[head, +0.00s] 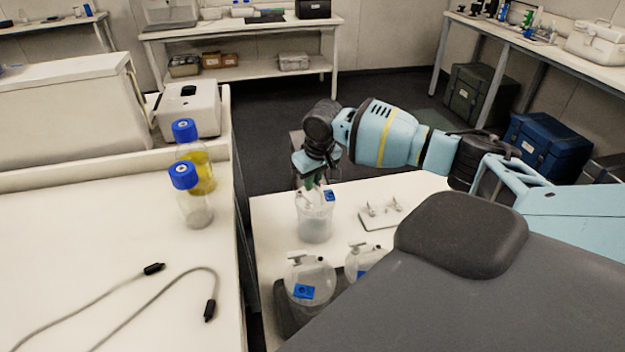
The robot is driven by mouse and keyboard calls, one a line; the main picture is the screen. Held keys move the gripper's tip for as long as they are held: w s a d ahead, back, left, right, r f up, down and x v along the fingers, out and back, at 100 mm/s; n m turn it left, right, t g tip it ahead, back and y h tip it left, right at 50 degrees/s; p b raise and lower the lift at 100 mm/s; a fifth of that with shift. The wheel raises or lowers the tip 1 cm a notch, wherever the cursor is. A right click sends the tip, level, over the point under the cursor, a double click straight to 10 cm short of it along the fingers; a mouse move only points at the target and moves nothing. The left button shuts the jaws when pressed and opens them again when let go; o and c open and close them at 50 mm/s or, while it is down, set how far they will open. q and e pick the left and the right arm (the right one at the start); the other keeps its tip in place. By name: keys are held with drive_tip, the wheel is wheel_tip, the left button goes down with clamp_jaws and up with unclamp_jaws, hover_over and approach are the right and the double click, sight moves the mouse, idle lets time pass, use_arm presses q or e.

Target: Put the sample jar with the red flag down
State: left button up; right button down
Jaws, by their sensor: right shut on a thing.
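My right gripper (313,180) points down and is shut on the top of a clear sample jar (315,225). The jar is upright, with a pale lid, a blue tag and greyish contents. A tiny reddish spot shows near the fingertips; I cannot tell whether it is a flag. The jar is over the white lower table (272,212); I cannot tell whether its base touches the top. Two similar jars with blue tags stand nearer, one at front left (308,272) and one partly hidden by my body (355,262). My left gripper is not in view.
A small plate with metal fittings (375,220) lies right of the held jar. The bench at left (100,220) carries two blue-capped bottles, one yellow (203,178) and one clear (196,213), plus a cable (185,273). Bare table shows left of the jar.

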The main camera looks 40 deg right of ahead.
sight(318, 188)
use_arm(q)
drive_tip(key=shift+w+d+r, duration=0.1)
use_arm(e)
drive_tip(key=c, duration=1.5)
unclamp_jaws()
